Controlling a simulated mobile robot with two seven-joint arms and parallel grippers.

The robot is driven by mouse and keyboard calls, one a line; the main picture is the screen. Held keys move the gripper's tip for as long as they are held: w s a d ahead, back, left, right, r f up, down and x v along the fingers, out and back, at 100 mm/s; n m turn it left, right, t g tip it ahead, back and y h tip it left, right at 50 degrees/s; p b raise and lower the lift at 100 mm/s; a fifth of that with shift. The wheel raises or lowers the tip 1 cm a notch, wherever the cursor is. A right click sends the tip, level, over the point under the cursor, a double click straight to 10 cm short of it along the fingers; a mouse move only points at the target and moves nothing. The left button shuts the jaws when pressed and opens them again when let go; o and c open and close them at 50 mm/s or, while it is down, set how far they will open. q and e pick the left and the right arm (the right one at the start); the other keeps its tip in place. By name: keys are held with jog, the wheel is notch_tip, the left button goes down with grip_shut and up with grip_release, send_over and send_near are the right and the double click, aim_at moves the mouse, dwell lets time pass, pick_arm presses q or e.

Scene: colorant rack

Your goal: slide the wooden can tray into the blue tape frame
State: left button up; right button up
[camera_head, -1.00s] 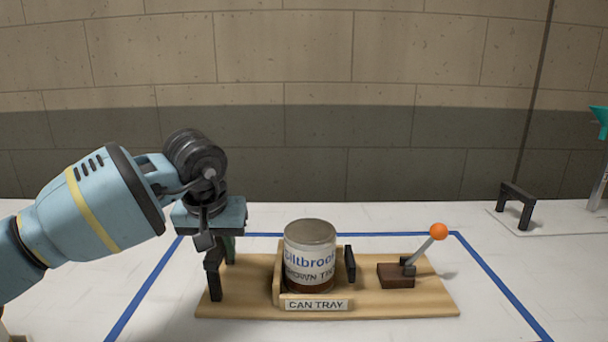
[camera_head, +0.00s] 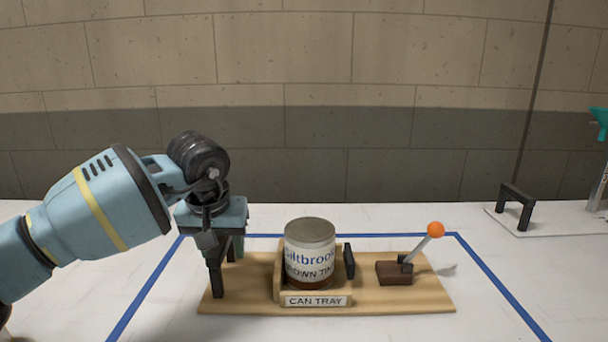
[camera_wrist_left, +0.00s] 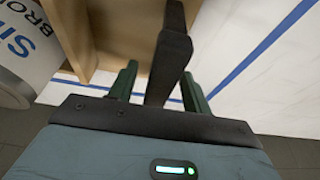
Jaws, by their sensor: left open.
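The wooden can tray (camera_head: 420,297) lies flat on the white table, between the side lines of the blue tape frame (camera_head: 495,285) and just short of its far line. The frame's near side is out of view. A labelled paint can (camera_head: 310,262) stands upright in the tray's holder. A dark handle (camera_head: 217,280) rises at the tray's left end. My left gripper (camera_head: 226,244) is above this handle. In the left wrist view, its green fingers (camera_wrist_left: 160,88) are open, one on each side of the handle (camera_wrist_left: 172,58). My right gripper is not in view.
A lever with an orange knob (camera_head: 435,229) stands on the tray's right part. A dark handle (camera_head: 515,202) on a pale board is at the far right, near a teal-topped object (camera_head: 600,120). The table right of the tray is clear; a block wall closes the back.

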pick_arm(q)
jog(key=shift+p+v, duration=0.4)
jog(key=shift+v, duration=3.7)
